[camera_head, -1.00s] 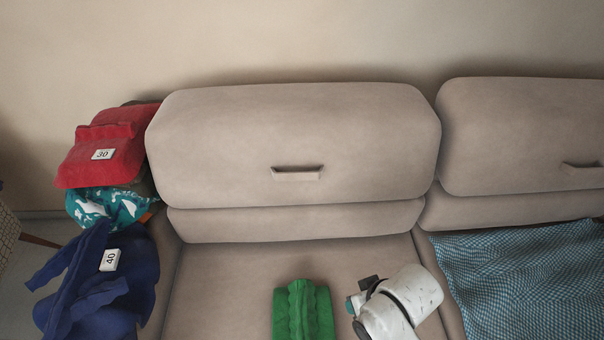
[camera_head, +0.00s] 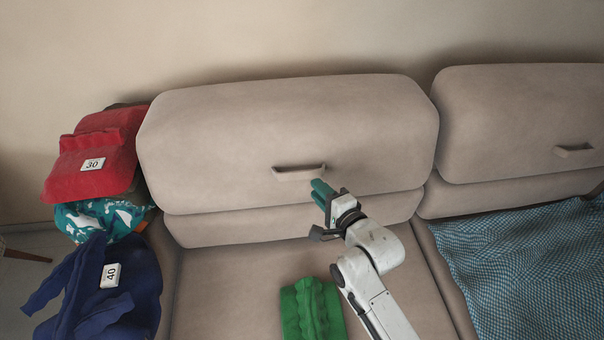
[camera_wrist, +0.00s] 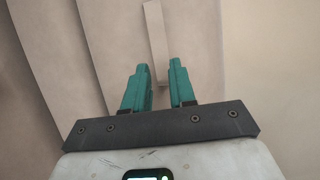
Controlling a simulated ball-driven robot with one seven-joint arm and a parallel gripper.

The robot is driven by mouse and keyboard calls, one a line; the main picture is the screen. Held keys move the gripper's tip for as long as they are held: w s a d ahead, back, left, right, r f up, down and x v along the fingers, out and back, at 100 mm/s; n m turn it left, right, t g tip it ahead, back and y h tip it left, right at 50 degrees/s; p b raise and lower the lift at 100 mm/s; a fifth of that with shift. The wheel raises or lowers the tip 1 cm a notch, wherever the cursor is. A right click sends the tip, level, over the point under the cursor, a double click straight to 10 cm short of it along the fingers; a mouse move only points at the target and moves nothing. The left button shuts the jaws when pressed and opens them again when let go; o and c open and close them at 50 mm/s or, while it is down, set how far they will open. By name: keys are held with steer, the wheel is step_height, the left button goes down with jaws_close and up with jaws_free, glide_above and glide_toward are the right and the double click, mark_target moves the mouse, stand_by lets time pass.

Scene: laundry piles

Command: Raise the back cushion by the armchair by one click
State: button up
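The beige back cushion (camera_head: 220,135) at the left of the sofa has a pull handle (camera_head: 299,170) on its front. My gripper (camera_head: 321,188) is just below and right of that handle, with its green fingers pointing up toward it. In the wrist view the two fingers (camera_wrist: 159,66) are apart with nothing clamped between them. The handle (camera_wrist: 154,35) shows there as a pale bar just ahead of the gap, its near end appearing between the fingertips. I cannot tell whether they touch it.
A second back cushion (camera_head: 515,120) with its own handle stands to the right. Folded green cloth (camera_head: 311,312) lies on the seat beside my arm. Red (camera_head: 95,160), teal (camera_head: 95,218) and blue (camera_head: 100,290) laundry is piled at left. A checked blue cloth (camera_head: 525,260) covers the right seat.

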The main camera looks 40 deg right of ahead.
mark_target(303, 175)
steer(key=x, duration=0.8)
steer(key=shift+w+f, duration=0.15)
steer(key=shift+c, duration=0.3)
jaws_close()
